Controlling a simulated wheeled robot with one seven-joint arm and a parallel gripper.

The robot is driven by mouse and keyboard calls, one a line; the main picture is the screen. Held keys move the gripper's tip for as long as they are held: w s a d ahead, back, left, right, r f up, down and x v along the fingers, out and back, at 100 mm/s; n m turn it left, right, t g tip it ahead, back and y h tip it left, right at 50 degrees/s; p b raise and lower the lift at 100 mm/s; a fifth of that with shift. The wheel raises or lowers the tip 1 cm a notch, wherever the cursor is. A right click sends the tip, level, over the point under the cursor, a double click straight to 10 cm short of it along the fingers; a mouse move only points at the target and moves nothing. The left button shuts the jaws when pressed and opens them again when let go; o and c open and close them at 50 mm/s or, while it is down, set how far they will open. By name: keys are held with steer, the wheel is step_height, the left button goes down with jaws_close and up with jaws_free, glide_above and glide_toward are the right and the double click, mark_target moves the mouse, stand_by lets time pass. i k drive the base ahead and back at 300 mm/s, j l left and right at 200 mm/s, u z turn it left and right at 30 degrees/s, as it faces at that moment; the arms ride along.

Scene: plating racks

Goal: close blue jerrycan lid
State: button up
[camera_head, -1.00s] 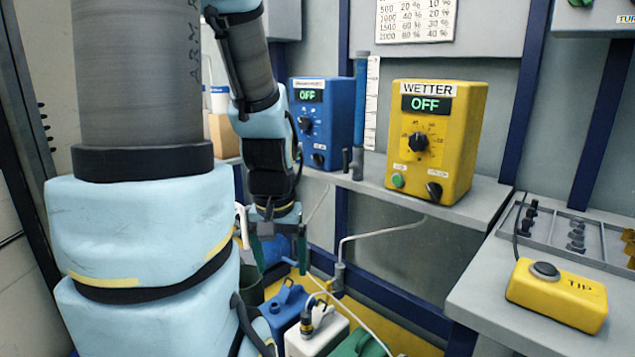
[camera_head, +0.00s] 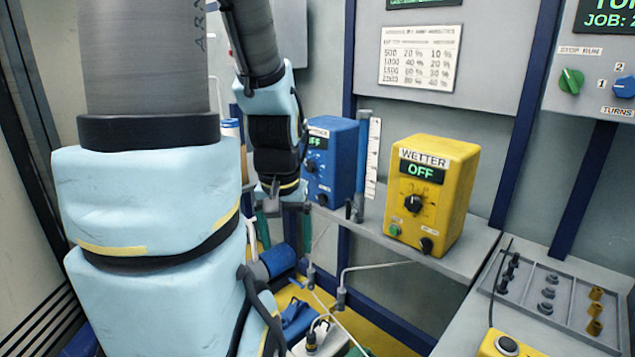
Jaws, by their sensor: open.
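The blue jerrycan (camera_head: 297,318) stands low on the yellow floor area, near the bottom centre of the head view. It is partly cut off by my arm and the things around it. Its lid is too small to make out, so I cannot tell whether it is open or closed. My gripper (camera_head: 284,232) points down above and slightly left of the jerrycan, clearly apart from it. Its two fingers are spread, with nothing visible between them.
A white can (camera_head: 318,343) with a dark cap stands just right of the jerrycan. A blue cylinder (camera_head: 279,260) is behind. Thin bent pipes (camera_head: 342,285) rise to the right. A shelf holds the yellow WETTER box (camera_head: 432,195) and a blue box (camera_head: 333,160).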

mark_target(291, 311)
steer(key=i+j+u, duration=0.95)
steer(key=i+j, duration=0.15)
steer(key=i, duration=0.2)
